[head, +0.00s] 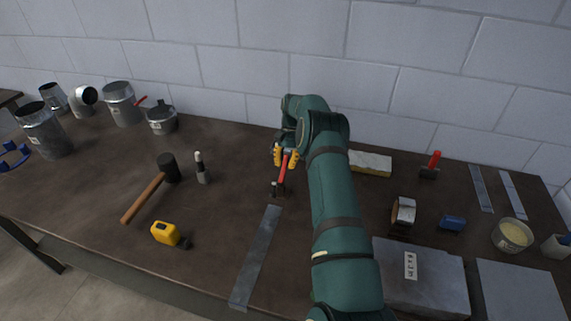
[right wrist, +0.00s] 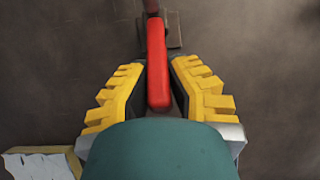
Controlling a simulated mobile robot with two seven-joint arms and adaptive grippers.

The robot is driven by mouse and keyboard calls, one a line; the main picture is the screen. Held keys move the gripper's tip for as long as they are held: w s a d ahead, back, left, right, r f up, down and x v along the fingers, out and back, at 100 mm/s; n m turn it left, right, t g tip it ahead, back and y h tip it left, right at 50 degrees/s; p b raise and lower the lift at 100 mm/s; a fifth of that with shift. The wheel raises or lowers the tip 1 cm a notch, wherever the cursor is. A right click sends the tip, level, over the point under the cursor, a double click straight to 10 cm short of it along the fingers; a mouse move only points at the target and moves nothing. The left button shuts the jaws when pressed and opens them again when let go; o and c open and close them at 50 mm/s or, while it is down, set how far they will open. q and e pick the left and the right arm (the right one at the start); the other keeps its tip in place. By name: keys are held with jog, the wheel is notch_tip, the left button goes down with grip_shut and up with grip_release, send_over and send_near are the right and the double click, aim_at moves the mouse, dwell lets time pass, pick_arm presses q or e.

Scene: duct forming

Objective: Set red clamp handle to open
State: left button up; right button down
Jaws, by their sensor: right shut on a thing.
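The red clamp handle (head: 285,167) is a slim red bar on a small dark metal clamp (head: 278,189) in the middle of the table. My right gripper (head: 286,156) is around the handle, its yellow fingers shut on it. In the right wrist view the red handle (right wrist: 157,62) lies lengthwise between the yellow fingers (right wrist: 158,75), with the clamp's dark metal (right wrist: 173,30) beyond it. My left gripper does not show.
A flat metal strip (head: 257,258) lies just in front of the clamp. A mallet (head: 146,196) and a yellow tape measure (head: 165,233) lie to the left. Another red-handled tool (head: 432,164) stands right of my arm. Duct pieces (head: 121,104) stand at the back left.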

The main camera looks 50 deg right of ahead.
jog(key=shift+f, duration=0.1)
jog(key=c, duration=0.9)
grip_release()
notch_tip(320, 180, up, 10)
jog(key=shift+r, duration=0.1)
